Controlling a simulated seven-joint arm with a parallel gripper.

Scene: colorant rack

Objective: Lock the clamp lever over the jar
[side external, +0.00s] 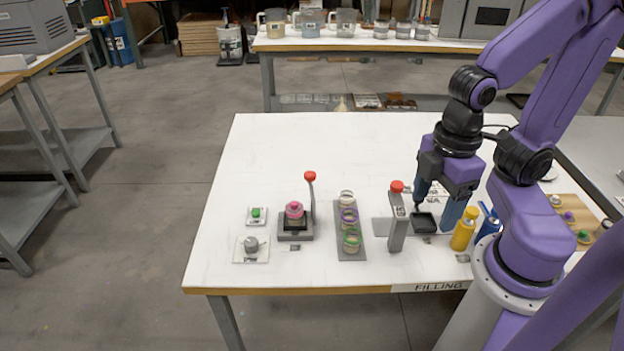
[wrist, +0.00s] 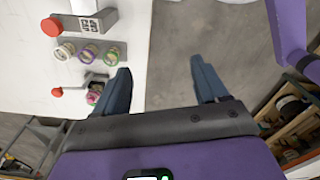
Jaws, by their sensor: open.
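The clamp (side external: 296,236) is a dark grey block on the white table, left of centre in the side view. Its lever (side external: 312,196) stands upright beside the jar, tipped with a red knob (side external: 310,176). The jar (side external: 294,212) has a pink lid and sits in the clamp. In the wrist view the jar (wrist: 94,98) is partly hidden by a finger, and the red knob (wrist: 57,92) lies to its left. My gripper (side external: 435,216) is open and empty, well to the right of the clamp, above the black tray area. Its two fingers also show apart in the wrist view (wrist: 160,64).
A grey post with a red top (side external: 396,215) and a rack of open jars (side external: 350,233) stand between my gripper and the clamp. A yellow bottle (side external: 464,230) is close by my gripper. The back of the table is clear.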

